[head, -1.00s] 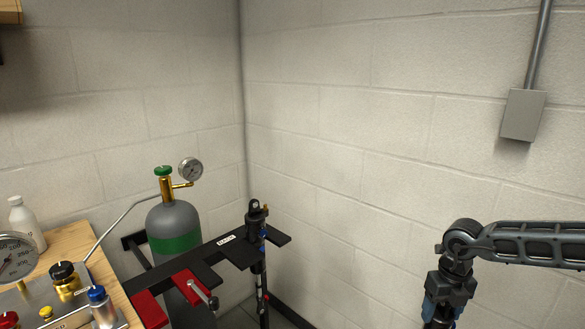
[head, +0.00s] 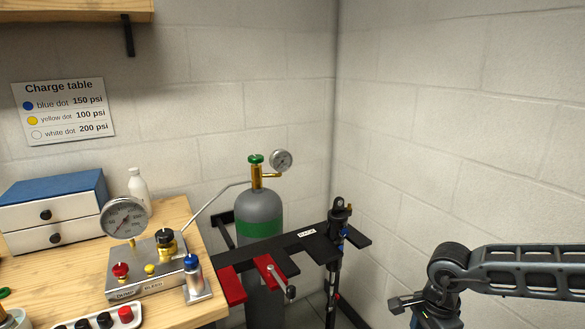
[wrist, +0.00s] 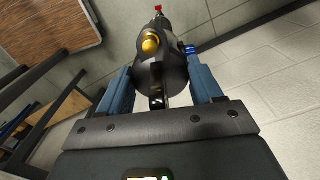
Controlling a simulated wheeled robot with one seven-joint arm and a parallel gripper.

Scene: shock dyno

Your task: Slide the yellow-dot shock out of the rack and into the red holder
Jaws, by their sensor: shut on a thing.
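My gripper (wrist: 161,85) is shut on the yellow-dot shock (wrist: 173,68) in the wrist view, one blue finger on each side. The shock has a dark body, an eye at the near end, a yellow-orange round spot and a blue knob. In the head view my wrist is at the lower right, with the fingers and most of the shock cut off or hidden. The black rack (head: 310,244) stands left of it, apart. The red holder (head: 231,286) has two red prongs with a gap between them and a clamp handle at its right side.
Another dark shock (head: 338,216) with blue parts hangs in the rack's right end. A gas cylinder (head: 262,207) with a gauge stands behind the rack. The wooden bench (head: 185,228) at left bears a gauge block (head: 150,273) with knobs. Walls close the corner behind.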

